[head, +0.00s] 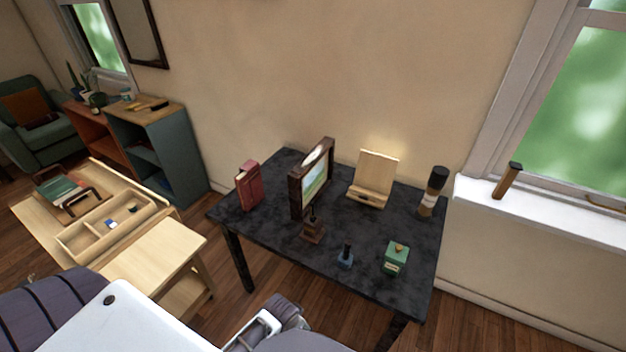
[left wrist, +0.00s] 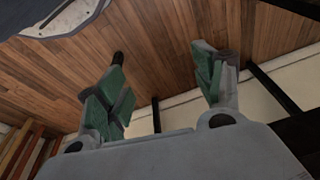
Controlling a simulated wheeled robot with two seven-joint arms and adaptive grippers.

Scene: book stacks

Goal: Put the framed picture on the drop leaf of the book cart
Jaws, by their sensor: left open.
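The framed picture (head: 314,182), a landscape in a thick dark frame, stands upright on the black table (head: 270,215), turned at an angle. The pale wooden book cart (head: 40,218) is at the left. Its drop leaf (head: 155,252) appears as a flat, bare board at the cart's near right end. In the left wrist view my left gripper (left wrist: 163,85) is open and empty, its green-padded fingers apart against the wood floor. It is away from the picture. I cannot clearly make out either gripper's fingers in the head view.
The cart carries books and a divided tray (head: 75,240).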

